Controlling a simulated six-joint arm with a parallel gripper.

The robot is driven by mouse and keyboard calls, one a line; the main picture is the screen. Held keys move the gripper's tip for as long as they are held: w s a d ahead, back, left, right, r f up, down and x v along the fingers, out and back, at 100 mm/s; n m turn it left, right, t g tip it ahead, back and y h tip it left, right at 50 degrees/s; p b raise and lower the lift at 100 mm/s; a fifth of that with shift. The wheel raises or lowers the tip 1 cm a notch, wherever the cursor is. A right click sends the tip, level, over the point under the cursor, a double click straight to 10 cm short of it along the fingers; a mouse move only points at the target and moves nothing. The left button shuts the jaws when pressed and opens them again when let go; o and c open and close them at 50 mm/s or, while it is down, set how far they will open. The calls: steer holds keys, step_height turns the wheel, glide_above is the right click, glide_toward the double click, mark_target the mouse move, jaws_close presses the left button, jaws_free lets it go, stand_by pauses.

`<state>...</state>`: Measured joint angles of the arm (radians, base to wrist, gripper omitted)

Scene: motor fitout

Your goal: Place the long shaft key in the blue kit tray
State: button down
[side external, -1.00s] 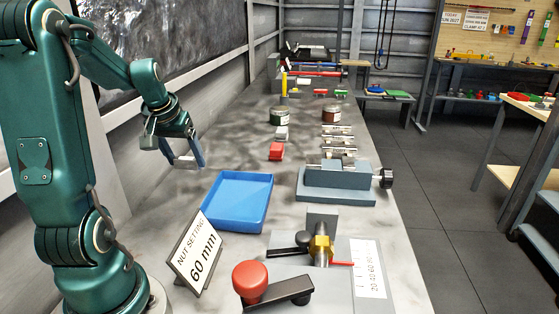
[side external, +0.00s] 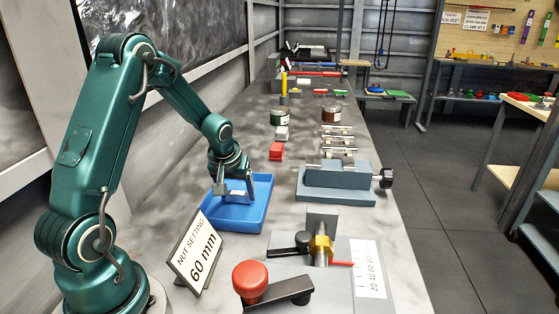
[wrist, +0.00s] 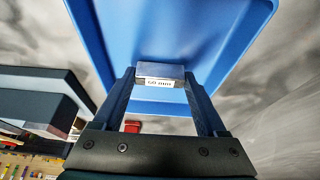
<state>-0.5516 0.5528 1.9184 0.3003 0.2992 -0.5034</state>
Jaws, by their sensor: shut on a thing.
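The blue kit tray (side external: 222,217) lies on the bench near the middle of the side view, and its blue floor and rim (wrist: 180,35) fill the upper part of the wrist view. My gripper (side external: 236,191) is over the tray, pointing down. The bar spans the gap between the two blue-grey fingers. I cannot tell whether it touches the tray floor.
A sign reading "NUT SETTING 60 mm" (side external: 197,250) stands in front of the tray. A grey fixture (side external: 338,182) is to its right, and a red-knobbed clamp (side external: 250,279) is nearer the camera. A red block (side external: 276,151) and a grey block (side external: 282,133) lie behind the tray.

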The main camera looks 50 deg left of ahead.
steer(key=shift+f, duration=0.15)
jaws_free()
steer(key=shift+f, duration=0.1)
steer(key=v, duration=1.2)
steer(key=s+d+r+m+t+h, duration=0.1)
steer(key=s+d+r+m, duration=0.1)
steer(key=s+d+m, duration=0.2)
steer(key=s+d+r+m+t+h, duration=0.1)
steer(key=s+d+m, duration=0.4)
steer(key=d, duration=0.8)
steer(key=s+h, duration=0.1)
steer(key=s, duration=0.1)
steer(key=shift+s+d+r, duration=0.15)
steer(key=shift+s+r, duration=0.2)
